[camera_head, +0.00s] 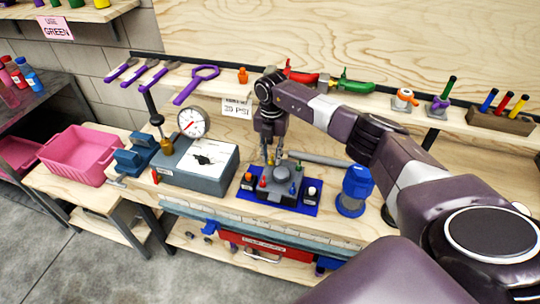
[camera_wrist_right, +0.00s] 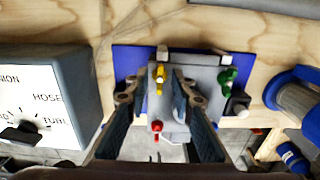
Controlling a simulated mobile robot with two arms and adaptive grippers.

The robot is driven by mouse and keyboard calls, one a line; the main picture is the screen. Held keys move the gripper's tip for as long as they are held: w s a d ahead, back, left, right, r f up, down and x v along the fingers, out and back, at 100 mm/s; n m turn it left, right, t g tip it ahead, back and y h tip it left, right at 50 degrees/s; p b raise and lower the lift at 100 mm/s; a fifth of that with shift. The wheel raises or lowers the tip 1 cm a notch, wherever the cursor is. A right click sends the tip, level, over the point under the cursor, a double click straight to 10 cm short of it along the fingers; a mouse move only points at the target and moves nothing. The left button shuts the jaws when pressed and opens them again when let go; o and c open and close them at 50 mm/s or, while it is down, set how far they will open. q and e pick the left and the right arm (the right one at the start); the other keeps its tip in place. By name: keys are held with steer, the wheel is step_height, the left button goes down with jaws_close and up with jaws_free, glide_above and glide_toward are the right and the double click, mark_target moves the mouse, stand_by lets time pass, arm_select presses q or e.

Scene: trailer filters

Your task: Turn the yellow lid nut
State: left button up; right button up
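The yellow lid nut (camera_wrist_right: 160,76) stands on the grey lid of a block on a blue mat (camera_head: 228,193). In the right wrist view it shows between the two fingers, toward their far ends. My right gripper (camera_wrist_right: 156,98) is open, pointing down over the block, and nothing is gripped. I cannot tell whether a finger touches the nut. In the head view my right gripper (camera_head: 270,158) is above the grey lid (camera_head: 278,188), and I cannot make out the yellow nut there. A red nut (camera_wrist_right: 157,127) and a green nut (camera_wrist_right: 228,78) are also on the block. My left gripper is not in view.
A grey gauge box (camera_head: 205,165) stands left of the mat, and a blue canister (camera_head: 355,188) stands to its right. A pink bin (camera_head: 78,153) is at the far left. A shelf with purple tools (camera_head: 197,84) runs behind.

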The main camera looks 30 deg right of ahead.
stand_by(0.3)
